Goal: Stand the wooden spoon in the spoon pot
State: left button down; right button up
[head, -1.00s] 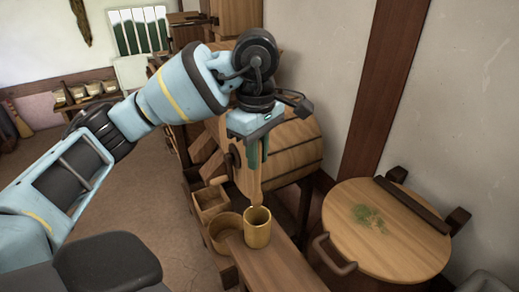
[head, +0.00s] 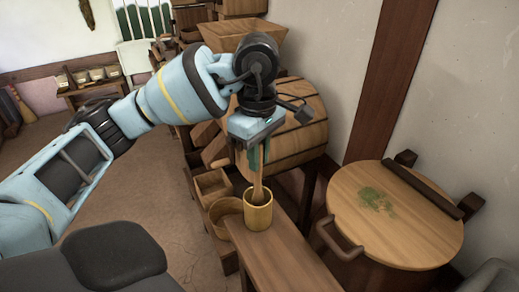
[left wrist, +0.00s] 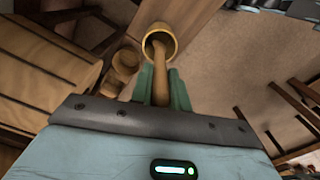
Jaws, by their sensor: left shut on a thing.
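The wooden spoon (head: 257,184) hangs nearly upright below my left gripper (head: 256,164), whose green fingers are shut on it. The spoon pot (head: 258,217) is a yellowish round pot standing on the end of a narrow wooden bench. The spoon's lower end is inside the pot's mouth, and its tip is hidden by the pot wall in the head view. In the left wrist view the spoon (left wrist: 160,66) runs from between the fingers (left wrist: 163,82) into the mouth of the pot (left wrist: 168,30). I cannot tell whether it touches the bottom. My right gripper is not in view.
The wooden bench (head: 283,262) is clear in front of the pot. A round lidded tub (head: 400,225) with green bits on top stands to the right. A wooden drum (head: 300,125) is behind the gripper. Wooden bins (head: 213,187) stand to the left of the pot.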

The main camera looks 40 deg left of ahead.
pick_arm(q)
jog(key=shift+f+b, duration=0.45)
jog(key=shift+f, duration=0.5)
jog(key=c, duration=1.3)
grip_release()
jog(key=shift+o, duration=0.2)
notch_tip(320, 180, up, 7)
jog(key=shift+r+p, duration=0.1)
jog(key=shift+p, duration=0.75)
jog(key=shift+r, duration=0.35)
